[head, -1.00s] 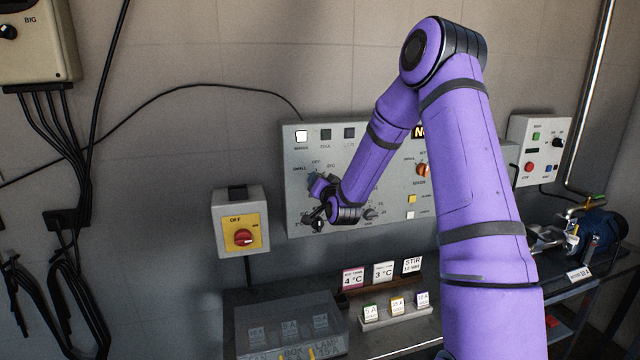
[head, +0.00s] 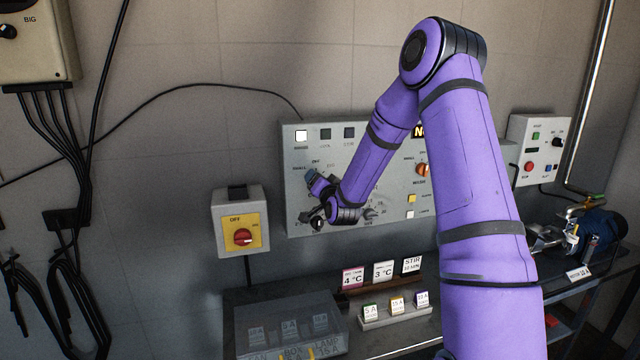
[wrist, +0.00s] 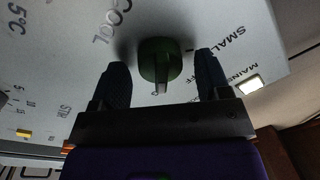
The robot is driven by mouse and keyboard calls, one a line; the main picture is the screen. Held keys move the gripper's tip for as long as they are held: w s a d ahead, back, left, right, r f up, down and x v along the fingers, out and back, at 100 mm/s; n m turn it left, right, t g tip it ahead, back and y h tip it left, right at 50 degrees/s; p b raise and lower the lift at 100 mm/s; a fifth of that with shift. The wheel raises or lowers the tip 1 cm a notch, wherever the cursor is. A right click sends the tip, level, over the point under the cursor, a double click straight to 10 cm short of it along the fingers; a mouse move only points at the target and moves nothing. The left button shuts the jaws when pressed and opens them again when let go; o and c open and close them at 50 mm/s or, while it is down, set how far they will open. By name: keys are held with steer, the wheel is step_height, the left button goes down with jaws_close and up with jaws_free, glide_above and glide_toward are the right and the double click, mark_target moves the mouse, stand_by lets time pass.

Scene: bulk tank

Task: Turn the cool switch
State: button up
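The control panel (head: 385,215) is a grey box on the wall, partly hidden by my arm. In the wrist view a round green knob (wrist: 160,62) with a raised grip bar sits on the panel (wrist: 60,70), near the printed words COOL and SMALL. My gripper (wrist: 162,80) is open, with one dark finger on each side of the knob. A gap shows between each finger and the knob. In the head view my gripper (head: 313,180) is at the panel's left part, and the knob is hidden there.
A yellow plate with a red rotary switch (head: 243,237) is on the wall left of the panel. Label cards (head: 383,271) stand on the shelf below. A smaller control box (head: 540,150) and a motor (head: 600,235) are at the right.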

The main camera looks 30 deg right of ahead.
steer(key=v, duration=1)
steer(key=shift+s, duration=0.4)
steer(key=shift+a, duration=0.15)
steer(key=s+a+r+n+g+y, duration=0.3)
steer(key=s+a+r+n+g, duration=0.3)
steer(key=s+a+r, duration=0.3)
steer(key=s+a+r+n+g, duration=0.1)
steer(key=s+a+r, duration=0.1)
steer(key=s, duration=0.4)
steer(key=s+a+r+n+g, duration=0.1)
steer(key=s+a+r+g, duration=0.1)
steer(key=s, duration=0.4)
steer(key=shift+a+r+g, duration=0.3)
steer(key=shift+a+r, duration=0.35)
steer(key=shift+r, duration=0.05)
steer(key=s+g, duration=0.1)
steer(key=s, duration=0.3)
steer(key=s+a+n+g, duration=0.1)
steer(key=s, duration=0.4)
steer(key=s+r+n+g+y, duration=0.1)
steer(key=s, duration=0.3)
steer(key=shift+s+a+r, duration=0.1)
steer(key=shift+s+a, duration=0.15)
steer(key=shift+a, duration=0.15)
steer(key=shift+c, duration=0.2)
